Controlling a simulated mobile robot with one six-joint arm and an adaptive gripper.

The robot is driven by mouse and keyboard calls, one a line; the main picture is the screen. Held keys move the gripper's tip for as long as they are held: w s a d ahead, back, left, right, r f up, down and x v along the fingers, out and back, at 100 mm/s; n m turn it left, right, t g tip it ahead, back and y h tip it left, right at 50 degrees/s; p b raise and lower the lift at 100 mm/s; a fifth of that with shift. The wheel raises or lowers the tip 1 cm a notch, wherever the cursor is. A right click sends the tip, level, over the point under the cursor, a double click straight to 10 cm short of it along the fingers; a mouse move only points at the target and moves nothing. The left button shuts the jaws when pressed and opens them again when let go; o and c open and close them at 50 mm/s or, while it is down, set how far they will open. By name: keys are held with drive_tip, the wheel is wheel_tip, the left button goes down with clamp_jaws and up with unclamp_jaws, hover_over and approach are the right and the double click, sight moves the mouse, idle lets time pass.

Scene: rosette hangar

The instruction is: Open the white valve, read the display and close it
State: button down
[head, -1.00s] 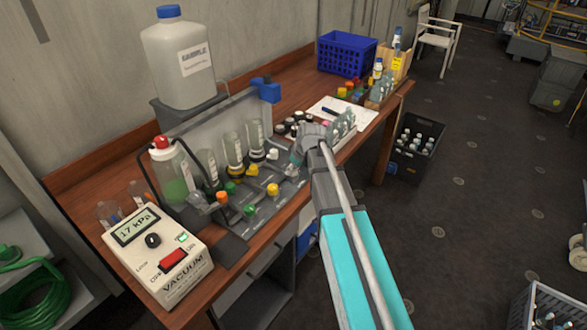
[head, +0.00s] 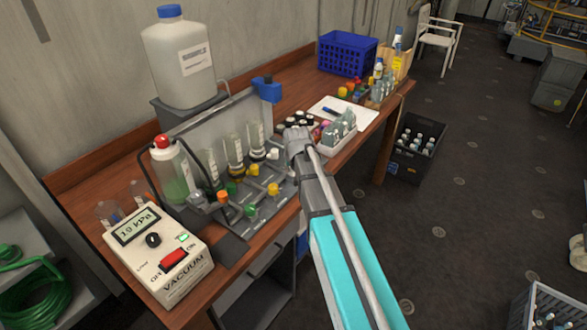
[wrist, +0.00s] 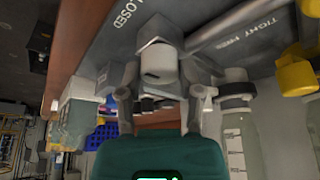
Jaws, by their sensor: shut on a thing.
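The white valve (wrist: 160,64) sits on the grey manifold panel, between my gripper's fingers in the wrist view. In the head view, my gripper (head: 297,145) is at the right end of the manifold (head: 237,229), and my arm hides the valve. The display (head: 135,226) on the white vacuum box (head: 172,262) at front left appears to read 19 kPa.
Orange (head: 223,196), green (head: 250,211) and yellow (head: 273,189) knobs stand left of my gripper, with glass tubes (head: 234,151) behind. A white tray of bottles (head: 338,137) is close on the right. A blue crate (head: 347,53) stands further back.

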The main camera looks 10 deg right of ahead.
idle(0.4)
drive_tip(key=shift+c, duration=1.3)
unclamp_jaws()
drive_tip(key=shift+n, duration=0.5)
